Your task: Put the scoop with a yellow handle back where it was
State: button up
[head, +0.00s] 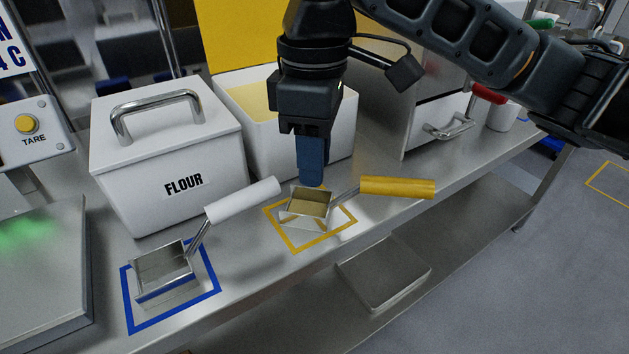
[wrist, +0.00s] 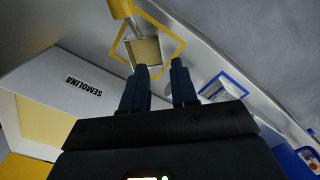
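The scoop with a yellow handle (head: 397,187) sits at the yellow square outline (head: 293,246) on the steel counter. Its metal pan is inside the outline, and its handle sticks out to the right, raised. It also shows in the wrist view, pan (wrist: 145,51) beyond my fingertips. My gripper (head: 313,182) points down at the pan's back edge. In the wrist view my gripper (wrist: 160,68) has its fingers apart with nothing held between them. The left fingertip looks close to the pan; I cannot tell whether it touches.
A white-handled scoop (head: 242,200) sits in a blue outline (head: 174,320) to the left. A lidded flour bin (head: 165,165) and an open semolina bin (wrist: 75,90) stand behind. A scale (head: 40,270) is at far left. A steel drawer unit (head: 435,115) stands to the right.

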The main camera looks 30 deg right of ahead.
jog(key=shift+r, duration=1.25)
